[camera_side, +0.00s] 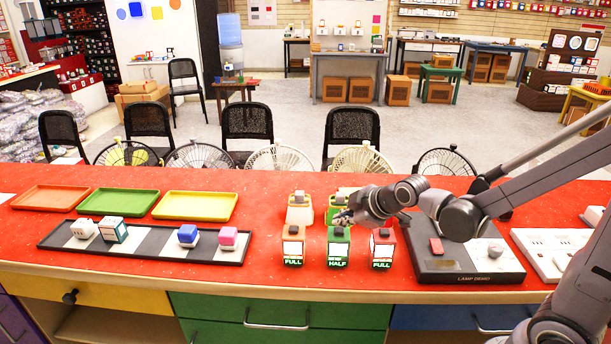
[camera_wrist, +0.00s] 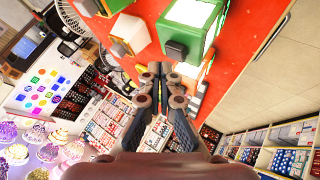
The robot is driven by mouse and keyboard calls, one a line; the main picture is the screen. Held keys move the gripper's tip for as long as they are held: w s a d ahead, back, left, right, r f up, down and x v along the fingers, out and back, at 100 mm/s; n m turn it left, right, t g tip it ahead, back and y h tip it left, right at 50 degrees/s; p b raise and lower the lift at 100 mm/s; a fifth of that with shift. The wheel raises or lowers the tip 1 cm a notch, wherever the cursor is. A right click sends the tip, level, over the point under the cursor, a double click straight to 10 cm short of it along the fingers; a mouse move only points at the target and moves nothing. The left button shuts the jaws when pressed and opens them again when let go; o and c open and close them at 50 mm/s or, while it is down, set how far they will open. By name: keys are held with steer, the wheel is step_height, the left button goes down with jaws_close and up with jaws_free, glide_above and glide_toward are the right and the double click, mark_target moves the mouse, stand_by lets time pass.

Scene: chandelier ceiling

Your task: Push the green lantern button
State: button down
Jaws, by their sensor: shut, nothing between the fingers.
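A green lantern (camera_side: 338,247) labelled HALF stands in the middle of the front row on the red counter. In the wrist view a green lantern (camera_wrist: 192,28) with a pale panel is near the top, with a dark square button (camera_wrist: 176,50) on its near side. My gripper (camera_side: 345,218) is shut and empty, just behind and above the green lantern in the side view. In the wrist view its fingertips (camera_wrist: 160,69) are close below the dark button; I cannot tell whether they touch.
An orange lantern (camera_side: 293,246) and a red lantern (camera_side: 382,249) flank the green one. More lantern-like shapes (camera_side: 300,208) stand behind. A dark lamp demo box (camera_side: 465,262) is to the right. A striped tray (camera_side: 150,243) with small blocks lies left.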

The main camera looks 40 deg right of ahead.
mark_target(342, 232)
steer(key=shift+r, duration=0.15)
steer(key=shift+r, duration=2.9)
steer(key=s+a+f+m+g, duration=0.1)
steer(key=s+a+m+g, duration=0.1)
steer(key=s+m, duration=0.6)
steer(key=shift+s+a+f, duration=0.3)
steer(key=shift+s+a, duration=0.25)
steer(key=shift+s, duration=2.7)
